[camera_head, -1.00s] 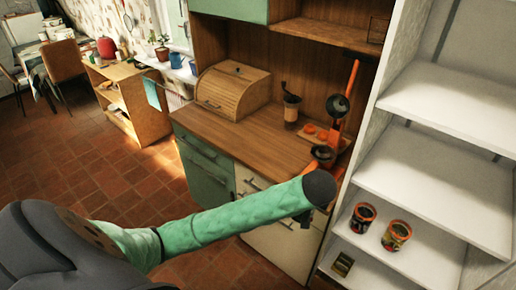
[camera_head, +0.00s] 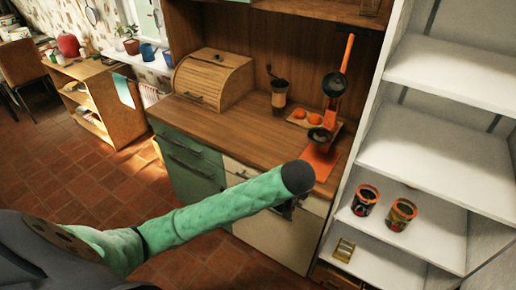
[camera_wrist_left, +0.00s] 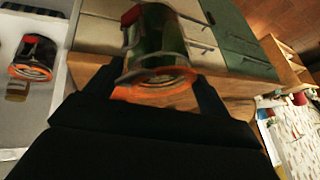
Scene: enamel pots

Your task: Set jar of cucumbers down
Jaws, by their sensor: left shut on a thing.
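My left gripper (camera_wrist_left: 159,74) is shut on a dark green jar with an orange lid (camera_wrist_left: 155,38), the jar of cucumbers. The jar sits between the two black fingers in the left wrist view; it is blurred and its contents are not clear. In the head view my green left forearm hides the jar, and only a dark bit of the left gripper (camera_head: 288,209) shows past its end, in front of the cabinet drawers. My right gripper is not in view.
The white shelf unit (camera_head: 440,120) stands at the right. Two jars with orange rims, left (camera_head: 365,200) and right (camera_head: 402,214), stand on one shelf; a small tin (camera_head: 344,250) lies below. The upper shelves look empty. The wooden counter (camera_head: 225,122) holds a bread box (camera_head: 213,80) and a grinder (camera_head: 279,93).

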